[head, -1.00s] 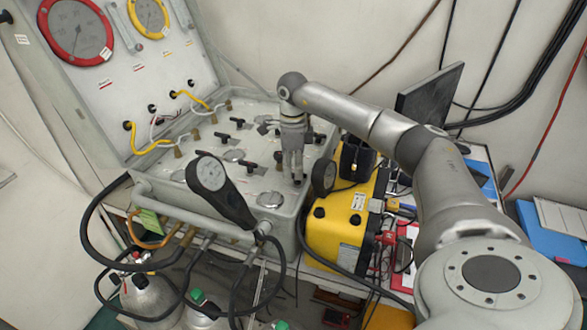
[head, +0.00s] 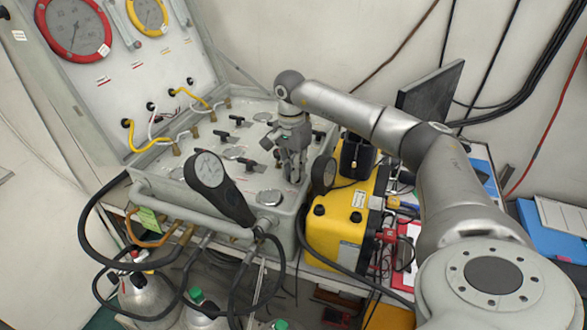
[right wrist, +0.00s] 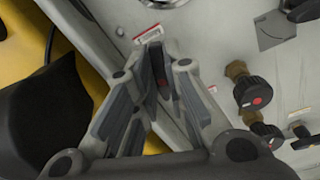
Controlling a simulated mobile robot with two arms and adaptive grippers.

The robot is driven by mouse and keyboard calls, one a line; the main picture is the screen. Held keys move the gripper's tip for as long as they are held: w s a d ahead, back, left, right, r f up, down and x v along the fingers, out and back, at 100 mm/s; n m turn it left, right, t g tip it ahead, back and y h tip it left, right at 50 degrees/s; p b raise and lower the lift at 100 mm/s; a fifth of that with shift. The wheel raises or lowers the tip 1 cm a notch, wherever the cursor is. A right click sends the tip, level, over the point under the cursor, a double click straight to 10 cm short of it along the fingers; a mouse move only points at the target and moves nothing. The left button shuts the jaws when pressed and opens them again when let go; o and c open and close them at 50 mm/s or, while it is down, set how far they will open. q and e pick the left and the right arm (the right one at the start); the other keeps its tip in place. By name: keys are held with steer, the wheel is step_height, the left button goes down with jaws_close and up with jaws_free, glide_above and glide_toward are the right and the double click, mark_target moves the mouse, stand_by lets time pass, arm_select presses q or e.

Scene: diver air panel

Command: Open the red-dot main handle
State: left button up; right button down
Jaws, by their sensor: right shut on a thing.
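My right gripper (head: 293,176) points down at the right side of the grey valve panel (head: 262,180) in the head view. In the right wrist view its fingers (right wrist: 163,72) are closed around a dark handle with a red dot (right wrist: 163,84). Most of that handle is hidden by the fingers, and in the head view the gripper covers it. I cannot tell the handle's exact angle. My left gripper is not in view.
Dark red-dot knobs (right wrist: 255,96) sit beside the gripper in the right wrist view. A black-handled gauge (head: 212,178) stands at the panel's front. A yellow case (head: 338,222) sits close on the right. Hoses hang at the front left.

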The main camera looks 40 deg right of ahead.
steer(key=shift+s+n, duration=0.1)
steer(key=shift+n, duration=1.1)
steer(key=c, duration=1.5)
jaws_free()
steer(key=r, duration=1.2)
steer(key=shift+w+a, duration=0.1)
steer(key=shift+w, duration=0.15)
